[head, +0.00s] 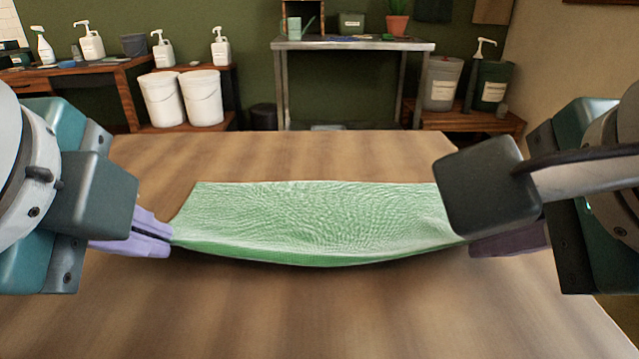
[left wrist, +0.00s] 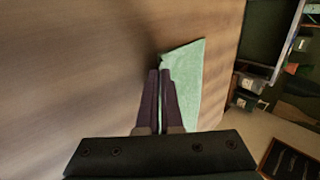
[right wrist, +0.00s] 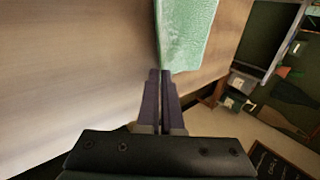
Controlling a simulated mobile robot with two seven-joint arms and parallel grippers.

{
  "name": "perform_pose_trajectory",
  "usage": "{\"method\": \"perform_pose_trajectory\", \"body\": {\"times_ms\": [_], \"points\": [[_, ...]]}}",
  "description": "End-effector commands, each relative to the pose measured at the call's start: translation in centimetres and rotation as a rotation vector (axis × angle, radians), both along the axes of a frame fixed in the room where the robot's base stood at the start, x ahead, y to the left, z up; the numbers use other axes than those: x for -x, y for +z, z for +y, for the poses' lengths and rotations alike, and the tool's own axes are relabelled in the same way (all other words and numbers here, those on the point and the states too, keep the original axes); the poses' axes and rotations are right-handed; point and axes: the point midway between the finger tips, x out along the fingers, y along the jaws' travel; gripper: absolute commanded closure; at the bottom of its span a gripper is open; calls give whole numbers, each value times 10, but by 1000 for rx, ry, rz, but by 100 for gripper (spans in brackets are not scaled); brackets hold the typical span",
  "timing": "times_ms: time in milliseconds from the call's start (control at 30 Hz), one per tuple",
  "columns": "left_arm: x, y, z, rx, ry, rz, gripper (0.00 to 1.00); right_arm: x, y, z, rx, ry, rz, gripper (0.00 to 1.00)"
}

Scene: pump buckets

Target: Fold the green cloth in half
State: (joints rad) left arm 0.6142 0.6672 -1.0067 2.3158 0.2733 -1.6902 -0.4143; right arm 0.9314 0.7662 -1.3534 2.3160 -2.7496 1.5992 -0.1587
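The green cloth (head: 315,212) is stretched between my two grippers above the wooden table. Its near edge sags in the middle and hangs off the table surface, with a shadow under it; its far part lies back on the table. My left gripper (head: 168,240) is shut on the near left corner; the cloth also shows in the left wrist view (left wrist: 186,72). My right gripper (right wrist: 162,74) is at the near right corner, its tips partly hidden in the head view by my arm. In the right wrist view its fingers are closed at the edge of the cloth (right wrist: 188,35).
The wooden table (head: 300,315) is bare in front of the cloth and behind it. Beyond it stand a metal table (head: 350,45), white buckets (head: 182,98), and shelves with pump bottles (head: 221,47) and canisters (head: 441,84), all away from the cloth.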

Motion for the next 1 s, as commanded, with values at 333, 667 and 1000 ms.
{"method": "perform_pose_trajectory", "body": {"times_ms": [333,667,1000], "points": [[0,-2,0,1,-1,-14,100,0,-2,0,1,-1,-14,100],[0,-2,0,0,0,-13,60,0,-2,0,1,-1,-14,60],[2,17,-1,2,-2,-18,45,2,18,0,0,1,-19,45]]}}
